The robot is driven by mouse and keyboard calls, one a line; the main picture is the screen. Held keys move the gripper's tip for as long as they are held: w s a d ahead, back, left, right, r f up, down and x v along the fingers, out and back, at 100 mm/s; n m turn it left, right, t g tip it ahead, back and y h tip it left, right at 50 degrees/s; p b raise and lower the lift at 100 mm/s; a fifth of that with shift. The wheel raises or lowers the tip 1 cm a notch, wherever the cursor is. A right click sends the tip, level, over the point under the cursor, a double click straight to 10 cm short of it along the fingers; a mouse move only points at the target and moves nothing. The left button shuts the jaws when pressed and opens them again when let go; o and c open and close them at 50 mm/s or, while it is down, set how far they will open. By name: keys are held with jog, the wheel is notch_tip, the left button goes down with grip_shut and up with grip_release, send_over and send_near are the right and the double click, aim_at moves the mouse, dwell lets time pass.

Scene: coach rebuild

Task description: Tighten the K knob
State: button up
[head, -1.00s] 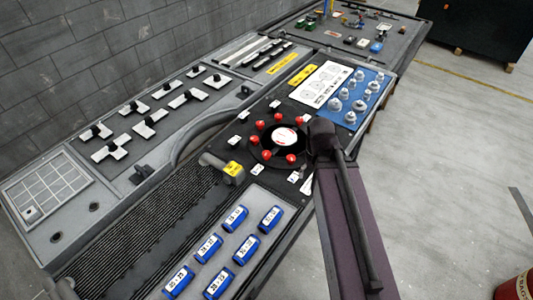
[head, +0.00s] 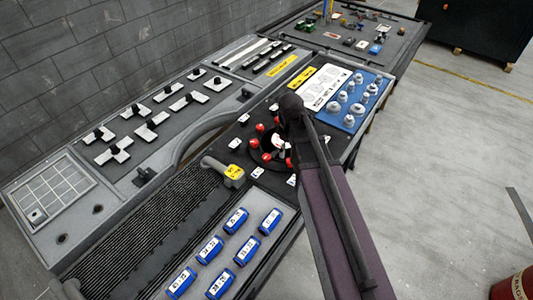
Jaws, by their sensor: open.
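A round black fixture (head: 257,158) with a white centre (head: 276,143) sits on the dark console panel. Several red knobs stand in a ring on it, among them ones at the upper left (head: 260,128), left (head: 254,143) and bottom (head: 266,157). White letter tags lie around the ring, one at its lower left (head: 257,173). The letters are too small to read, so I cannot tell which knob is K. My arm covers the right side of the ring. My gripper (head: 285,144) shows only as a dark part over the ring, open; its fingertips are largely hidden.
Several blue labelled cylinders (head: 236,220) lie in a grey tray in front. A blue board with metal fittings (head: 358,98) and a white card (head: 326,86) are behind. Open floor lies right.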

aim_at(266, 156)
jog(key=w+a+r+n+p, duration=0.2)
jog(key=w+a+n, duration=0.4)
jog(key=w+n, duration=0.1)
jog(key=shift+a+n, duration=0.4)
jog(key=shift+n, duration=0.2)
notch_tip(266, 156, down, 14)
jog(key=b, duration=1.4)
jog(key=shift+r, duration=0.2)
jog(key=c, duration=1.1)
